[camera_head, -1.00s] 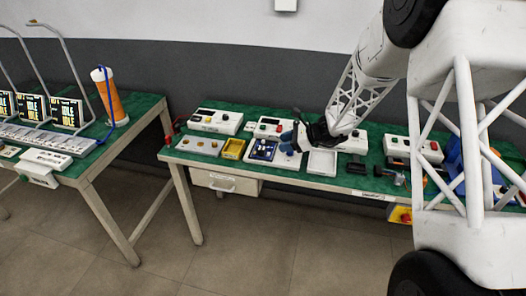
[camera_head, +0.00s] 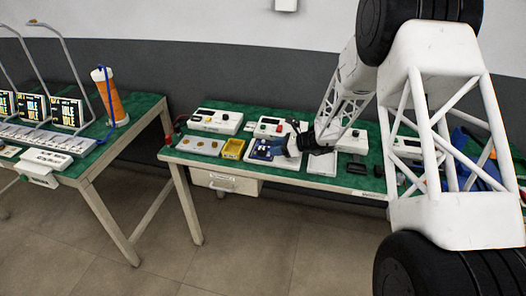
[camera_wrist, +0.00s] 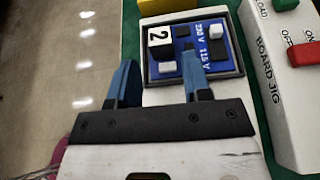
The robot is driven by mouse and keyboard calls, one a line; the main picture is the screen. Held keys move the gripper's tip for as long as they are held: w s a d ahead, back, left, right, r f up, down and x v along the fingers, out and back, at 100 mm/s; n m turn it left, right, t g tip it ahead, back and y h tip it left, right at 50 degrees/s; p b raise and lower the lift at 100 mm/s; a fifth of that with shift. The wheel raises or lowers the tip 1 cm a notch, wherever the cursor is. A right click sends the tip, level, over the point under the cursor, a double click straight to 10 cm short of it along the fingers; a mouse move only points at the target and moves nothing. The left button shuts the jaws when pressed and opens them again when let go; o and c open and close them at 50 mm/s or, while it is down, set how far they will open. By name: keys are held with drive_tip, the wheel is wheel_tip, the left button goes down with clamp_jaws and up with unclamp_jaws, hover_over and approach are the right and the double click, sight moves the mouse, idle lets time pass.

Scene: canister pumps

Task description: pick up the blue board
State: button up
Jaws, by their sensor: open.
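The blue board (camera_wrist: 201,62) lies flat in a dark frame on a white fixture in the wrist view. It carries a white block marked 2, dark parts, a white part and the printing "230 V 115 V". My gripper (camera_wrist: 157,72) is open and empty in the wrist view. Its right finger overlaps the board's near part in the picture; its left finger is beyond the fixture's left edge, over the floor. In the head view my gripper (camera_head: 284,145) is low by the board (camera_head: 262,149) and partly covers it. Whether the fingers touch the board cannot be told.
A white box labelled "BOARD JIG" (camera_wrist: 272,80) with a red switch stands right of the board. A yellow tray (camera_head: 232,148) is to its left, a white tray (camera_head: 322,163) to its right. The green table's (camera_head: 178,150) front edge is close by.

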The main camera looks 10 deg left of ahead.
sight(263, 148)
drive_tip(key=shift+a+f, duration=0.25)
drive_tip(key=shift+a, duration=0.35)
drive_tip(key=shift+x, duration=2.65)
drive_tip(key=shift+r, duration=0.1)
drive_tip(key=c, duration=0.7)
drive_tip(key=shift+r, duration=0.15)
